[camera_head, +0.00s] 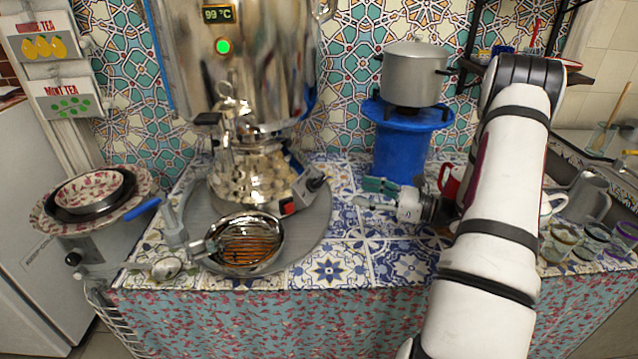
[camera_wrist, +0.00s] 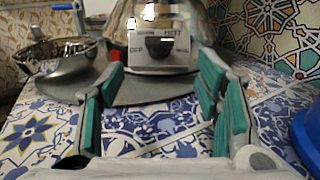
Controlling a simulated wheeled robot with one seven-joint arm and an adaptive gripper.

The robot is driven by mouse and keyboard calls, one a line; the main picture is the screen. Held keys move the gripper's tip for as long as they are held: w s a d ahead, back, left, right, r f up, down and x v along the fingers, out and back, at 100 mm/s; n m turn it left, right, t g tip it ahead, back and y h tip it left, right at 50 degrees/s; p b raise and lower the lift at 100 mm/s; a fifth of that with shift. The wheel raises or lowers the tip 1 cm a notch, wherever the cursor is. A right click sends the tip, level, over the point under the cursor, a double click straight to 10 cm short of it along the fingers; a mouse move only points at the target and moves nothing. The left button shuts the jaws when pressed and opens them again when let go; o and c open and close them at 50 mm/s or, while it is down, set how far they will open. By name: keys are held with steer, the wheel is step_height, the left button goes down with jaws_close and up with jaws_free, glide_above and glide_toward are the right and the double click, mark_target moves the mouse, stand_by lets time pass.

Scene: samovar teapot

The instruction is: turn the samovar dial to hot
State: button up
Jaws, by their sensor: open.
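The shiny metal samovar (camera_head: 235,70) stands on a grey round tray (camera_head: 310,235) at the left-centre of the counter. Its dial (camera_head: 316,183) is a dark knob on the grey panel at the right of the samovar base. In the wrist view the dial (camera_wrist: 159,46) sits on a light panel (camera_wrist: 160,62) with small lettering; its exact setting is hard to read. My gripper (camera_head: 365,193) is to the right of the dial, apart from it, pointing left. In the wrist view my gripper (camera_wrist: 160,88) is open and empty, its green-padded fingers either side of the dial's line.
A display (camera_head: 217,14) reads 99 °C above a green light (camera_head: 222,46). A red switch (camera_head: 288,207) sits beside the dial. A strainer pan (camera_head: 245,243) is in front. A blue stand (camera_head: 402,145) with a pot (camera_head: 413,75) rises behind my gripper. A red mug (camera_head: 450,180) is close by.

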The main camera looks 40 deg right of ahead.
mark_target(324, 182)
steer(key=x, duration=1.2)
steer(key=shift+w+a+b, duration=0.15)
steer(key=shift+w+b, duration=0.05)
steer(key=shift+b, duration=0.15)
steer(key=c, duration=1.2)
